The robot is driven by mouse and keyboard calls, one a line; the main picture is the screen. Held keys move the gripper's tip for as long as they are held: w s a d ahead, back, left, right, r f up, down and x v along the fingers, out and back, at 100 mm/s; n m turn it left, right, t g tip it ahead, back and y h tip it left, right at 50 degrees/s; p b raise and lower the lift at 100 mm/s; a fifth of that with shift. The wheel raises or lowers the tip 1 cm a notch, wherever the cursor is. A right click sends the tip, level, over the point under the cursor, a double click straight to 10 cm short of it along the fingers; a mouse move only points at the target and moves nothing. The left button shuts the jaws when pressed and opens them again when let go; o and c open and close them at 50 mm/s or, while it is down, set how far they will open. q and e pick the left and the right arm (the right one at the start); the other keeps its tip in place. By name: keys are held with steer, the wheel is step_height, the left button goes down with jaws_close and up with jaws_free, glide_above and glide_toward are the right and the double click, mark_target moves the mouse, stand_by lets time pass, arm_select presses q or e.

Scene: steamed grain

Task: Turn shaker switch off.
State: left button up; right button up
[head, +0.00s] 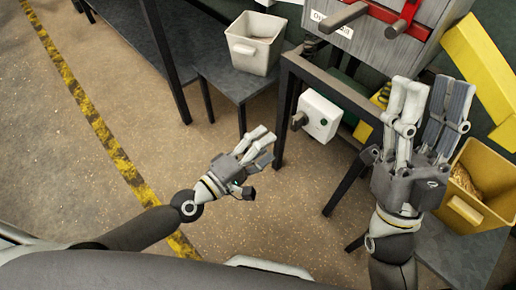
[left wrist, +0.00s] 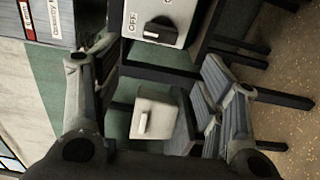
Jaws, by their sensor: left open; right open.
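The shaker switch is a white box (head: 322,116) with a dark knob (head: 299,121), mounted on a dark frame leg in the head view. In the left wrist view the knob (left wrist: 160,30) is at the top, with an OFF label (left wrist: 132,22) to its left and a pale mark on the knob. I cannot tell its setting. My left gripper (head: 265,146) is open and empty, left of and below the switch, apart from it. My right gripper (head: 430,88) is open and empty, fingers up, right of the switch.
A white bin (head: 255,46) stands on a dark low table left of the frame. A yellow bin (head: 480,212) holding grain is at the right, beside my right gripper. A grey machine (head: 372,45) with red bars is above. The floor around my left gripper is clear.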

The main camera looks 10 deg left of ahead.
arm_select(q)
steer(key=shift+v, duration=0.8)
steer(key=shift+r, duration=0.1)
